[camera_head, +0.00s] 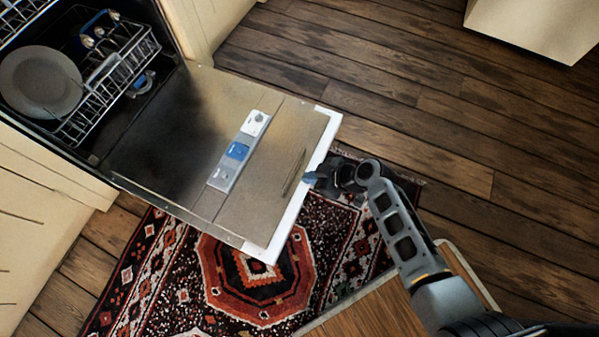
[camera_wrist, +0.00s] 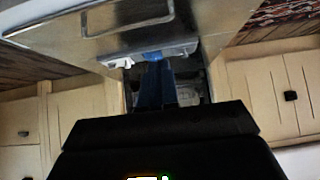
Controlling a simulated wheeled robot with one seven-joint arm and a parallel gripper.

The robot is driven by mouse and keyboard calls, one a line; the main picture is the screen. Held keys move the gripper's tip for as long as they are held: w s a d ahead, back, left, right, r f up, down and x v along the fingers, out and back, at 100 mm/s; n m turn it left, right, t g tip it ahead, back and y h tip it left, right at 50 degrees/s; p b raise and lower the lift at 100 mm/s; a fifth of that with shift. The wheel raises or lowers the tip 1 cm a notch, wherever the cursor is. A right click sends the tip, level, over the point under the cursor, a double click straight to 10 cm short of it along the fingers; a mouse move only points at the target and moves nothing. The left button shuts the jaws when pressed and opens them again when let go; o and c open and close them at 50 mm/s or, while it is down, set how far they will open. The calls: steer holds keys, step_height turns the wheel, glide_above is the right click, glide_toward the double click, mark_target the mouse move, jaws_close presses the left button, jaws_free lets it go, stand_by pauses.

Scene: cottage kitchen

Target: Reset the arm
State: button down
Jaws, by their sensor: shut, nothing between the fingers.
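My gripper (camera_head: 311,178) is at the outer edge of the open dishwasher door (camera_head: 270,165) in the head view. Its blue fingers are shut and hold nothing. My arm reaches in from the lower right. In the wrist view my gripper (camera_wrist: 156,85) shows as blue fingers close together, with the door (camera_wrist: 100,40) above them in the picture. I cannot tell whether the fingertips touch the door edge.
The dishwasher's lower rack (camera_head: 110,75) is pulled partly out and holds a grey plate (camera_head: 40,82) and other dishes. A patterned rug (camera_head: 150,270) lies under the door. Wooden floor (camera_head: 450,110) is clear to the right. Cream cabinets (camera_head: 40,220) flank the dishwasher.

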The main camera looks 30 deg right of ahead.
steer(key=shift+s+f+p+v, duration=0.1)
steer(key=shift+p+v, duration=0.05)
steer(key=shift+v, duration=0.55)
steer(key=shift+s+f+p+v, duration=0.1)
steer(key=shift+f+v, duration=0.05)
steer(key=shift+v, duration=0.55)
steer(key=shift+s+f+p+v, duration=0.1)
steer(key=shift+p+v, duration=0.05)
steer(key=shift+v, duration=0.5)
steer(key=shift+d, duration=0.2)
steer(key=s+a+r+m+t+h, duration=0.1)
steer(key=s+r+m+h, duration=0.1)
steer(key=s, duration=0.4)
steer(key=s+a+r+m+h, duration=0.1)
steer(key=s+a+r+m, duration=0.1)
steer(key=s, duration=0.3)
steer(key=s+d+r+m+t+h, duration=0.2)
steer(key=s+r+t+h, duration=0.1)
steer(key=s+r, duration=0.7)
steer(key=s+r+t+p, duration=0.2)
steer(key=r+p, duration=0.9)
steer(key=r, duration=1.1)
steer(key=s+d+r+m+t+p, duration=0.1)
steer(key=r+p, duration=1)
steer(key=r, duration=1.1)
steer(key=shift+s+r+t+y, duration=0.2)
steer(key=shift+s+t+y, duration=0.2)
steer(key=c, duration=1.9)
jaws_free()
